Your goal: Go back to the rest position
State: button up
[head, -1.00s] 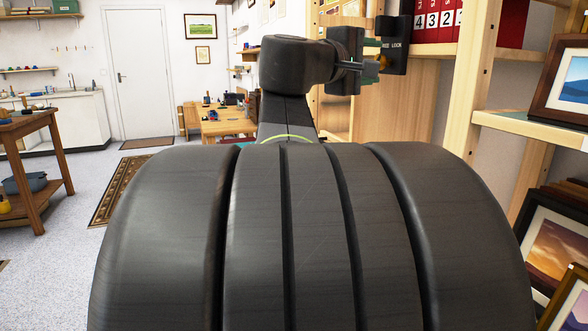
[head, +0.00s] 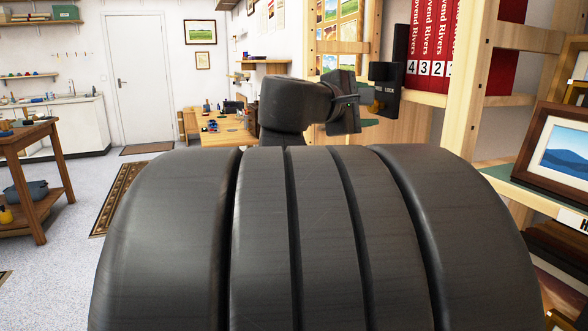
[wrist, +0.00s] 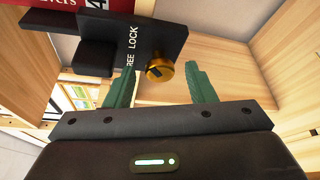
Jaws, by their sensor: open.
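My gripper (wrist: 162,84) is open and empty in the wrist view, its two green fingers spread apart. Ahead of it is a black plate (wrist: 115,35) lettered "LOCK", with part of another word cut off, and a round brass knob (wrist: 160,69). The knob shows between the fingers in the picture; I cannot tell the exact depth between them. In the head view my gripper (head: 364,114) is at the end of my dark arm, just left of the black plate (head: 401,75) beside the wooden shelf. The knob (head: 375,106) is partly hidden there.
A wooden shelf unit (head: 484,90) with red binders (head: 433,45) stands close on the right. A framed mountain print (head: 562,150) is on its lower shelf. A brown workbench (head: 30,130) is at the left. Open floor (head: 75,185) lies between.

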jog(key=n+g+p, duration=0.1)
jog(key=n+p, duration=0.2)
jog(key=p, duration=0.5)
jog(key=n+g+p, duration=0.2)
jog(key=n+p, duration=0.1)
jog(key=p, duration=0.5)
jog(key=n+g+p, duration=0.2)
jog(key=n+p, duration=0.1)
jog(key=p, duration=0.5)
jog(key=shift+w+a+r, duration=0.1)
jog(key=shift+w+r, duration=0.2)
jog(key=shift+r, duration=0.05)
jog(key=shift+f+n+g, duration=0.15)
jog(key=shift+n+g, duration=0.15)
jog(key=shift+g, duration=0.1)
jog(key=shift+p, duration=0.3)
